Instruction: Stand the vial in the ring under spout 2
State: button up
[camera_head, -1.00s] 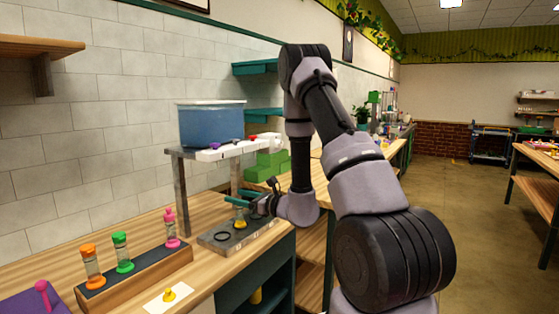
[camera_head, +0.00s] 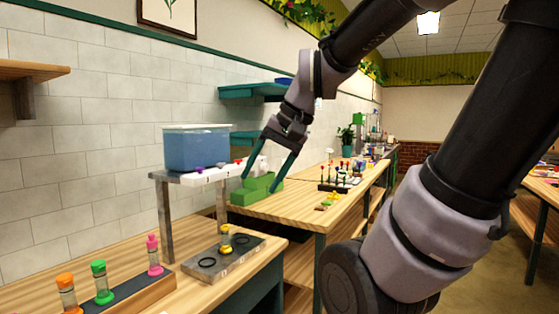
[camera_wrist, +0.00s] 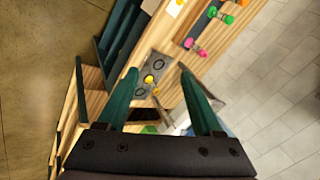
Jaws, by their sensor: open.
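The vial (camera_head: 225,241) has a yellow top and stands upright on the grey ring plate (camera_head: 226,263). It stands at the middle ring, with an empty ring on either side. The vial also shows in the wrist view (camera_wrist: 149,79), between the two fingers. The white spout bar (camera_head: 208,178) is above and behind the plate; its spout numbers are too small to read surely. My gripper (camera_head: 256,188) is open and empty, raised well above the vial and apart from it.
A blue water tank (camera_head: 197,149) sits on the spout stand (camera_head: 166,215). A dark rack (camera_head: 130,298) with orange, green and pink-topped vials is at the front left. Green blocks (camera_head: 257,190) are on the counter behind.

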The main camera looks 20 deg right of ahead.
jog(key=d+r+t+h, duration=0.2)
jog(key=d+r, duration=0.1)
jog(key=shift+s+d+n, duration=0.2)
jog(key=shift+s+n, duration=0.2)
dwell(0.9)
